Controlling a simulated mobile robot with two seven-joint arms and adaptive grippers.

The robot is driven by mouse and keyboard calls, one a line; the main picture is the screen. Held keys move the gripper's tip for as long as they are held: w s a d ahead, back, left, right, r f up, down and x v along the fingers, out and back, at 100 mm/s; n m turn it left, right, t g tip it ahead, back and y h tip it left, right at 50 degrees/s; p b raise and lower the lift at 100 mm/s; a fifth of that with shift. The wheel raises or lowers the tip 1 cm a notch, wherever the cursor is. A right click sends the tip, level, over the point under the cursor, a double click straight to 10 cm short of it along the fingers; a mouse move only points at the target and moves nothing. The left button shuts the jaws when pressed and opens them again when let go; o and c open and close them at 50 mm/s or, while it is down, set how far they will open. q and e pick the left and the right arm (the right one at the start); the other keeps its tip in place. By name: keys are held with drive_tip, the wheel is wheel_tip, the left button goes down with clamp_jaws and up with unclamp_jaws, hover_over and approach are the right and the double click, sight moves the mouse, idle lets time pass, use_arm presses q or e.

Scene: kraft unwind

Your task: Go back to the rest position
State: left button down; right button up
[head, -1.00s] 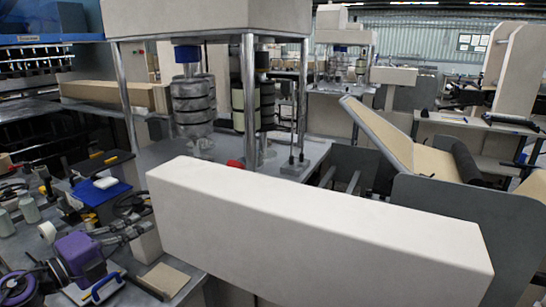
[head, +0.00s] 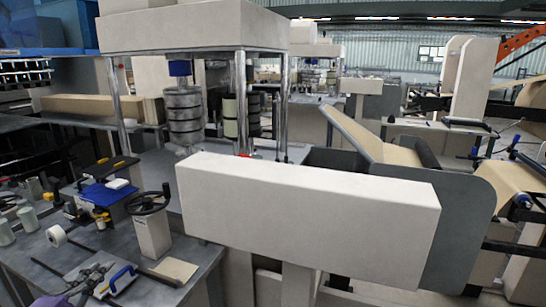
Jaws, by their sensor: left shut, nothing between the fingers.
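My left gripper (head: 98,272) shows at the lower left in the head view, small and grey, with a purple part of my arm just below it at the frame's bottom edge. Its fingers are shut and empty. It is over the front of the grey workbench (head: 205,255), beside a blue-handled tool (head: 118,280). I cannot tell how high above the bench it is. My right gripper is not in view.
A black handwheel (head: 148,203) on a beige block (head: 152,238) stands behind the gripper. A white tape roll (head: 56,236) and a tan pad (head: 176,269) lie nearby. A long beige machine beam (head: 310,220) blocks the middle.

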use_arm(q)
drive_tip(key=s+d+f+n+g+y+p, duration=0.1)
drive_tip(key=s+d+f+n+g+y, duration=0.25)
drive_tip(key=s+f, duration=0.65)
drive_tip(key=s+d+f+n+g, duration=0.3)
drive_tip(key=s+d+f+n, duration=0.3)
drive_tip(key=f, duration=0.8)
drive_tip(key=s+d+f+n+g, duration=0.1)
drive_tip(key=s+d+f, duration=0.3)
drive_tip(key=s, duration=0.5)
drive_tip(key=s+d+f+n+g+h+p, duration=0.1)
drive_tip(key=s+d+f+n, duration=0.3)
drive_tip(key=s+d, duration=0.4)
drive_tip(key=shift+s+d+f+n+g, duration=0.3)
drive_tip(key=shift+s+f+n+g, duration=0.1)
drive_tip(key=shift+f+g, duration=0.3)
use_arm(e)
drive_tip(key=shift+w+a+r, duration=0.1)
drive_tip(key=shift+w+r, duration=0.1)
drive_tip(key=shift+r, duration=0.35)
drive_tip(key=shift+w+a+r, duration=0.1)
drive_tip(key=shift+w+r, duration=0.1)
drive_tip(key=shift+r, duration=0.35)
use_arm(q)
drive_tip(key=shift+r, duration=0.1)
